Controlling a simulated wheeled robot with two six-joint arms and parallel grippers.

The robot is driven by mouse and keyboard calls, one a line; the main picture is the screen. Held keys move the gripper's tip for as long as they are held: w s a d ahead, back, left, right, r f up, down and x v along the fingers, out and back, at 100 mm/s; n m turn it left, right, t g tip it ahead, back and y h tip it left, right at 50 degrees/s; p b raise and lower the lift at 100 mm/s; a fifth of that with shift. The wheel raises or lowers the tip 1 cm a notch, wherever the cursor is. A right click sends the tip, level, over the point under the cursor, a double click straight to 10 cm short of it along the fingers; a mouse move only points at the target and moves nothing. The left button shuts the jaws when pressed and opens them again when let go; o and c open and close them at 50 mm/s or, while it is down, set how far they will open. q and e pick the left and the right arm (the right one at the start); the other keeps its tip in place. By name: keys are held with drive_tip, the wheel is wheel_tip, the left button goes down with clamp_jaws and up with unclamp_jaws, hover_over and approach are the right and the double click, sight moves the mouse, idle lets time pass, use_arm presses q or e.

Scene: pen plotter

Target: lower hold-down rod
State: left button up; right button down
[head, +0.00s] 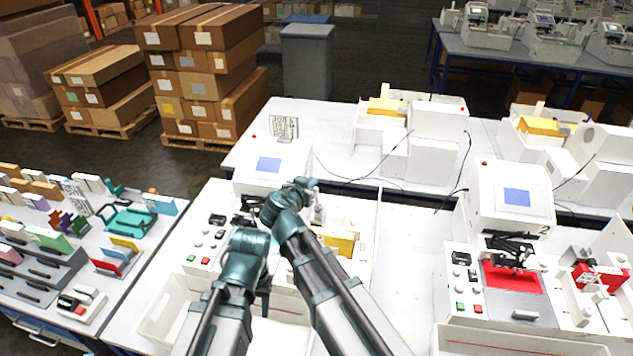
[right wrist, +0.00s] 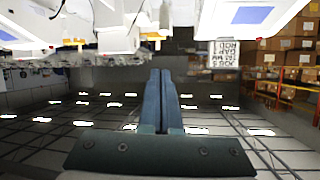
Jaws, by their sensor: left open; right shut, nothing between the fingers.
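The pen plotter station in front of me has a white control box with a blue screen (head: 268,164) and a panel of knobs and buttons (head: 207,240). A yellow block (head: 341,243) shows to the right of my arms. I cannot make out the hold-down rod; my arms cover the middle of this station. My left gripper (head: 264,298) is open, low over the station's front; its fingers are hard to make out. My right gripper (head: 313,184) is over the middle of the station. In the right wrist view its blue fingers (right wrist: 165,100) are shut together with nothing between them.
A second station with a red plate (head: 512,278) stands to the right. White bins (head: 165,310) lie along the front edge. A side table (head: 90,285) with coloured parts is at the left. More machines (head: 435,130) stand behind, and stacked cartons (head: 205,75) are at the back left.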

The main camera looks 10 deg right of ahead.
drive_tip(key=w+d+f+b, duration=0.1)
drive_tip(key=f, duration=0.1)
drive_tip(key=w+f+b, duration=0.1)
drive_tip(key=w+b, duration=0.1)
drive_tip(key=w+d+f+b, duration=0.1)
drive_tip(key=w+f+b, duration=0.1)
drive_tip(key=shift+w+d+f, duration=0.1)
drive_tip(key=shift+d+f, duration=0.2)
drive_tip(key=shift+f, duration=0.05)
drive_tip(key=shift+s+a, duration=0.15)
drive_tip(key=shift+s, duration=0.05)
drive_tip(key=shift+w, duration=0.1)
